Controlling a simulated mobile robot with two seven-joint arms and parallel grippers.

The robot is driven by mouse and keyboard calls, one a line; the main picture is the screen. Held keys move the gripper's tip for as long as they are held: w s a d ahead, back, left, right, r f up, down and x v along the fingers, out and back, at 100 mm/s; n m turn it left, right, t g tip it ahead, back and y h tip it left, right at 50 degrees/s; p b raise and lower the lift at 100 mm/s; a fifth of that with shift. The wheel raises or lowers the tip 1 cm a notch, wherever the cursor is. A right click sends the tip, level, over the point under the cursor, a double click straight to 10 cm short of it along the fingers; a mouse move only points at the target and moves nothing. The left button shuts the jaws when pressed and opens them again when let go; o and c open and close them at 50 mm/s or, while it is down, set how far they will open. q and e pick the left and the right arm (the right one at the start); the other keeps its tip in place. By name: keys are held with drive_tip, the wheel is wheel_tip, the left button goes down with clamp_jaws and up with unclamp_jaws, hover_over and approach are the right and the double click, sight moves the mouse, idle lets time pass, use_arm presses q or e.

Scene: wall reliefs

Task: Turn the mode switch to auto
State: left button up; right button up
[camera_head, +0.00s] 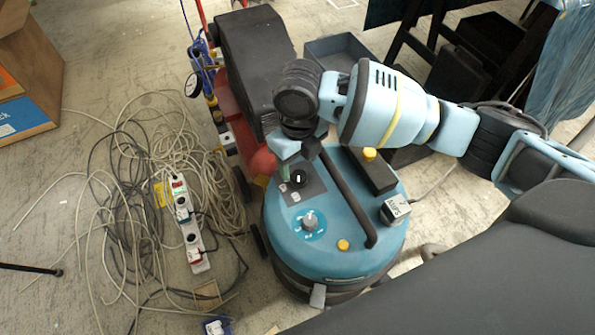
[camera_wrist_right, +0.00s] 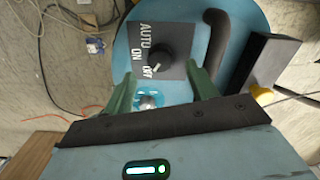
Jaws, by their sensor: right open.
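The mode switch is a black round knob (camera_wrist_right: 156,59) on a dark grey plate marked AUTO, ON and OFF, on top of a round blue machine (camera_head: 345,262). Its white mark points toward the OFF label in the right wrist view. The knob also shows in the head view (camera_head: 298,178), partly beneath my right gripper. My right gripper (camera_wrist_right: 160,72) is open, its two green fingers on either side below the knob, with nothing between them that I can see held. Whether the fingertips touch the knob cannot be told. My left gripper is not in view.
A black curved handle (camera_head: 352,200) arches over the machine top beside the knob. A smaller grey dial (camera_head: 309,220) and a yellow button (camera_head: 343,245) sit nearby. Tangled cables and a power strip (camera_head: 189,222) lie on the floor at left.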

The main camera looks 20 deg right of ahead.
sight(298, 174)
wheel_tip(298, 174, down, 4)
drive_tip(key=shift+f+b, duration=0.2)
drive_tip(key=shift+b, duration=0.45)
drive_tip(key=shift+f, duration=0.45)
drive_tip(key=shift+c, duration=0.5)
